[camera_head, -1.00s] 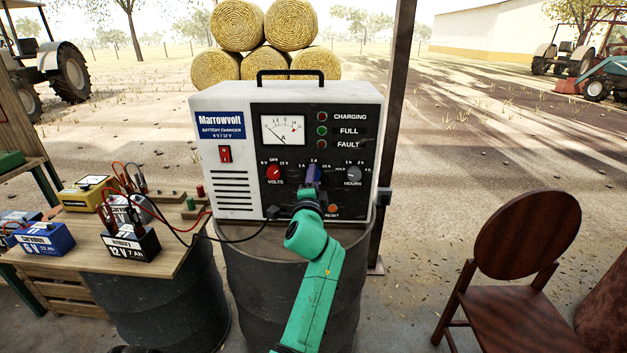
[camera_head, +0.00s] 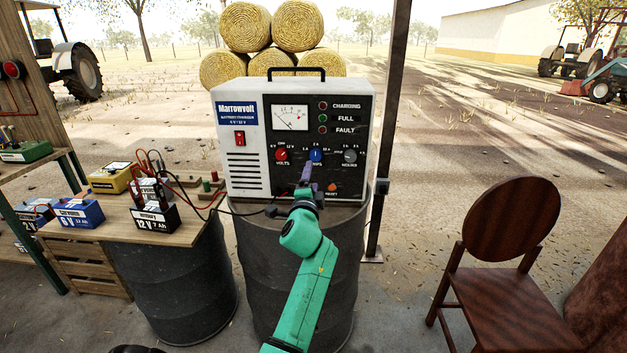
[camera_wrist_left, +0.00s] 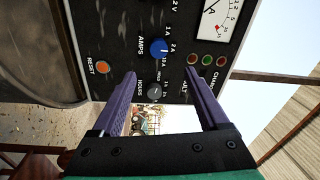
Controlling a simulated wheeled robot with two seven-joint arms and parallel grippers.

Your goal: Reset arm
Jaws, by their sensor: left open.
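My left arm is green, and its gripper (camera_head: 306,176) has purple fingers in front of the charger's panel, just below the blue amps knob (camera_head: 315,155). In the left wrist view the gripper (camera_wrist_left: 165,100) is open, with nothing between its fingers. The blue knob (camera_wrist_left: 158,48) stands beyond the fingertips, apart from them. The Marrowvolt battery charger (camera_head: 245,180) stands upright on a dark drum (camera_head: 345,275). Its red volts knob (camera_head: 281,154), grey hours knob (camera_head: 350,156) and orange reset button (camera_head: 331,188) are in view. My right gripper is not in view.
A wooden bench (camera_head: 190,235) at left holds several batteries, including a black 12V one (camera_head: 156,218) with cables. A brown chair (camera_head: 505,220) stands at right. A post (camera_head: 388,120) rises just right of the charger. The ground between post and chair is clear.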

